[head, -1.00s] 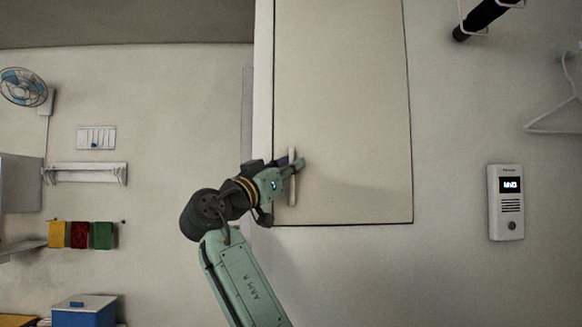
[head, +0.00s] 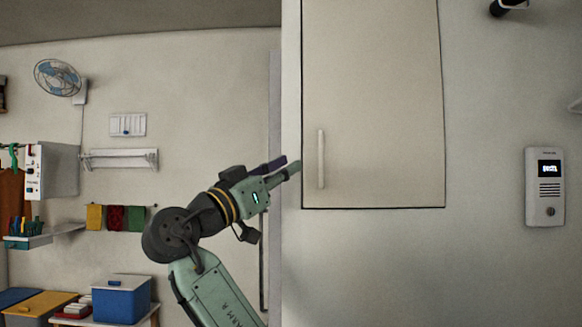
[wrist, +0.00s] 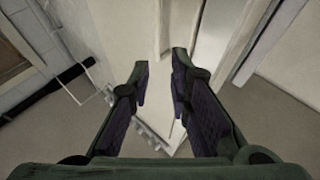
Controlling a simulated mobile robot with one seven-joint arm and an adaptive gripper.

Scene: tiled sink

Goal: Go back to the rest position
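My gripper (head: 285,168) is in front of the wall, to the left of a closed cabinet door (head: 375,105). In the head view its fingertips are just left of the door's vertical white handle (head: 321,158), with a gap between them. In the wrist view my gripper (wrist: 160,80) has its two fingers apart, with nothing between them. My arm rises from the bottom of the head view and bends toward the cabinet.
An intercom (head: 545,187) hangs on the wall at right. At left are a fan (head: 58,78), a switch panel (head: 128,124), a white rack (head: 120,160), hanging cloths (head: 115,217) and a blue box (head: 121,301). The wall below the cabinet is bare.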

